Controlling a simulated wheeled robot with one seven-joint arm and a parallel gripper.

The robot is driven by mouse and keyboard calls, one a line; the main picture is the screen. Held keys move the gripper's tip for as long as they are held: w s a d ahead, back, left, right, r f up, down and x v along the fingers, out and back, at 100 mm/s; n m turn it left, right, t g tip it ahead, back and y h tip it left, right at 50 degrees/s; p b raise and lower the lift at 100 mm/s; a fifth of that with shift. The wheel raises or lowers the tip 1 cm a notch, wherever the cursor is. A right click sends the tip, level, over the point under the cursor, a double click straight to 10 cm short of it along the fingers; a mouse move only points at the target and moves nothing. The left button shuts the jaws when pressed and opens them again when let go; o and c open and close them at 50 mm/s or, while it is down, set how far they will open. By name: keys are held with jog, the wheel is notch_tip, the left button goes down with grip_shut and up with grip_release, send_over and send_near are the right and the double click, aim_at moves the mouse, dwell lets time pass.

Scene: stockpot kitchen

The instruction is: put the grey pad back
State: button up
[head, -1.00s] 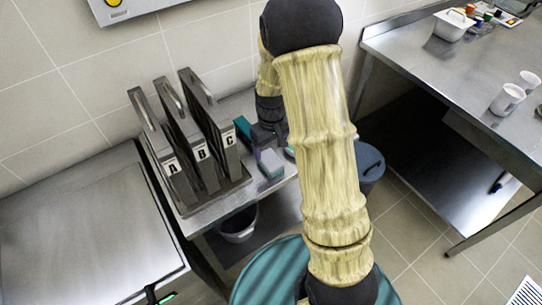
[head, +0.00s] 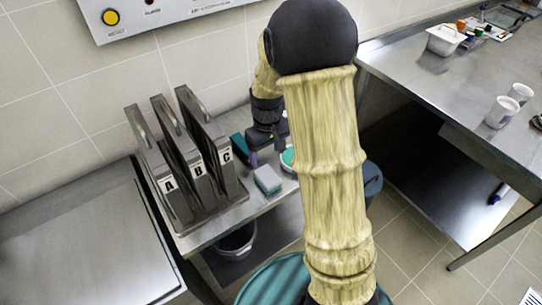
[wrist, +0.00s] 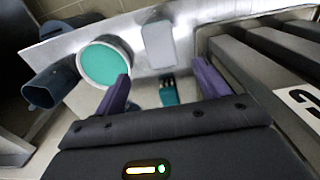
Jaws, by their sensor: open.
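The grey pad (head: 268,180) has a light grey top and a teal edge, and lies on the steel stand just right of the rack lettered A, B, C. In the wrist view the grey pad (wrist: 159,45) lies beyond the fingertips. My gripper (head: 267,158) is behind it in the head view, over the stand. In the wrist view my gripper (wrist: 160,85) has its purple fingers apart and nothing held between them. A teal-and-dark item (wrist: 169,92) shows in the gap, farther down; I cannot tell its height from the fingers.
The rack (head: 190,165) of upright dark panels stands close left of my gripper. A round teal-topped item (wrist: 105,63) is beside the pad. A bucket (head: 237,243) is below the stand. A steel table (head: 450,90) with white cups is at right.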

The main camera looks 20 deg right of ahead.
jog(key=s+r+m+t, duration=0.2)
jog(key=s+r, duration=0.3)
jog(key=s, duration=0.9)
jog(key=shift+r+m+t, duration=0.15)
jog(key=shift+m+t, duration=0.15)
jog(key=shift+m, duration=0.5)
